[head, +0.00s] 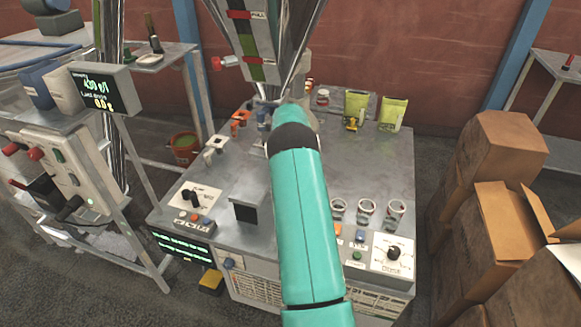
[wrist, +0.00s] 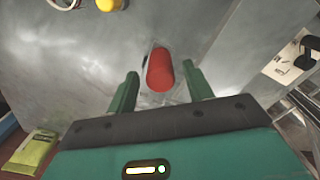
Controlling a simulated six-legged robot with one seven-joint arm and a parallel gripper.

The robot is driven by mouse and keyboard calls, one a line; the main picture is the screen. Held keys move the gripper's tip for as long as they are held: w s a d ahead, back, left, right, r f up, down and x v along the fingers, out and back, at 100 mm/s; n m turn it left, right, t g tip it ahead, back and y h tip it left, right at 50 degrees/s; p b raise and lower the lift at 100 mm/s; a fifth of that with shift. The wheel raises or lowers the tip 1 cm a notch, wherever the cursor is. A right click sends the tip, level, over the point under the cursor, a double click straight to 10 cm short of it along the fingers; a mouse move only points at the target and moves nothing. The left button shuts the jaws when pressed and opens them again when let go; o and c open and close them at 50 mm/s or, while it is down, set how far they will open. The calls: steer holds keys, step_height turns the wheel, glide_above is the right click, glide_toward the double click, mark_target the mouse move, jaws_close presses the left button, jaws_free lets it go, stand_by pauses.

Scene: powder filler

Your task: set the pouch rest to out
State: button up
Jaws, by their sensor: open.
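A red rounded cylinder (wrist: 160,70) stands out from a grey metal surface in the wrist view, with a dark slot or shadow beside it. It may be the handle of the pouch rest; no label on it shows. My gripper (wrist: 159,77) is open, with one green finger on each side of the red cylinder. Gaps show on both sides, so the fingers do not appear to grip it. In the head view my teal arm reaches over the machine table and hides the gripper and the red cylinder.
Two green pouches (head: 356,103) (head: 394,112) stand at the table's back. Several clear cups (head: 367,210) stand at front right, near a black dial (head: 394,252). A steel hopper (head: 268,40) hangs above. Cardboard boxes (head: 495,160) are on the right.

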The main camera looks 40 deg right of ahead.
steer(key=shift+f, duration=1.2)
steer(key=shift+c, duration=0.2)
jaws_close()
steer(key=s+a, duration=0.5)
steer(key=a, duration=0.5)
steer(key=s+a, duration=0.5)
steer(key=a, duration=0.5)
steer(key=shift+s, duration=0.15)
